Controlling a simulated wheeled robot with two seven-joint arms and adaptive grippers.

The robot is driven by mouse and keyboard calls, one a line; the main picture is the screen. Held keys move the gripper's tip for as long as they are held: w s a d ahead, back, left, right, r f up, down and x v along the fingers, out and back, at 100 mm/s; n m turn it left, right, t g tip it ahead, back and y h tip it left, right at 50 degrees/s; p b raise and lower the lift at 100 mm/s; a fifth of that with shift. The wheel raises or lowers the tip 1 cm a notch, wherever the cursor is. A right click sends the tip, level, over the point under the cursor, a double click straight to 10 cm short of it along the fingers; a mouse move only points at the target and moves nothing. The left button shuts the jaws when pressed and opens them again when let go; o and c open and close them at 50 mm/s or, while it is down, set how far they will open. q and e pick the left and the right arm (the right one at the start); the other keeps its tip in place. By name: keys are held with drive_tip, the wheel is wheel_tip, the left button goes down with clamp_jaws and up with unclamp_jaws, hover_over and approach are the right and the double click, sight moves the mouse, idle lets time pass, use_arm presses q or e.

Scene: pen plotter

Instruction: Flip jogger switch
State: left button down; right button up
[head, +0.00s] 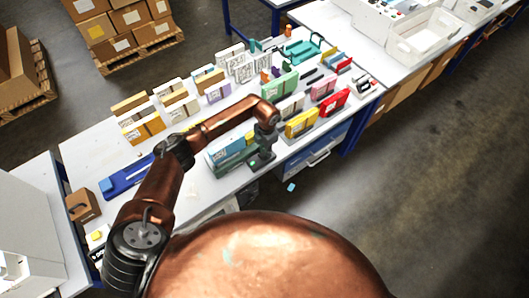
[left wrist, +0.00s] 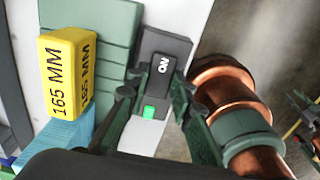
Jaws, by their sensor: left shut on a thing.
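The jogger switch, a black piece marked "ON" (left wrist: 160,72), shows in the left wrist view on a dark base with a bright green square (left wrist: 149,112) at its near end. My left gripper (left wrist: 157,88) has one finger on each side of the black piece and is shut on it. In the head view my left gripper (head: 262,158) points down at the table's front edge, and it and the arm hide most of the switch.
A yellow block marked "165 MM" (left wrist: 66,75) stands close left of the switch, on green slabs (left wrist: 110,25). Several coloured boxes, such as a red one (head: 334,102), crowd the table behind my gripper. A blue tool (head: 126,178) lies at left.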

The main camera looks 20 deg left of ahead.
use_arm(q)
drive_tip(key=c, duration=2)
unclamp_jaws()
drive_tip(key=shift+o, duration=0.2)
wheel_tip(320, 180, up, 12)
drive_tip(key=shift+w+d, duration=0.15)
drive_tip(key=shift+w, duration=0.05)
